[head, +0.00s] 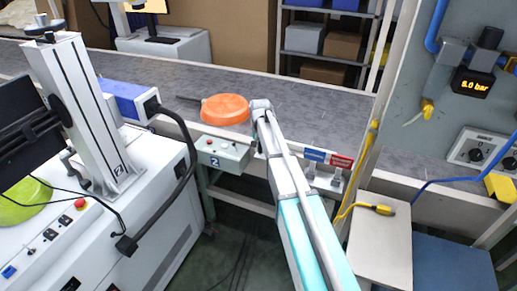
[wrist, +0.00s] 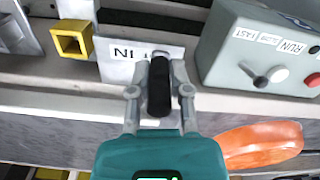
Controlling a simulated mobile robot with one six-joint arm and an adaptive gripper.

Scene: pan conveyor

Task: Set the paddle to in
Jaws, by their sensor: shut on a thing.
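The paddle (wrist: 159,88) is a black, rounded handle in the middle of the wrist view. My gripper (wrist: 158,90) is shut on it, one grey finger on each side. Behind it is a white plate (wrist: 116,68) whose lettering appears upside down and reads IN on its left part. The lettering farther right is partly hidden by the paddle and fingers. In the head view my arm reaches to the conveyor's near edge beside the orange pan, and the paddle and fingertips are hidden there.
An orange pan (head: 225,109) lies on the grey conveyor (head: 330,112); it shows in the wrist view (wrist: 265,142). A grey control box (head: 222,152) with knobs stands close to my gripper. A yellow square tube (wrist: 72,40) is on the other side. Blue and yellow cables hang at the right.

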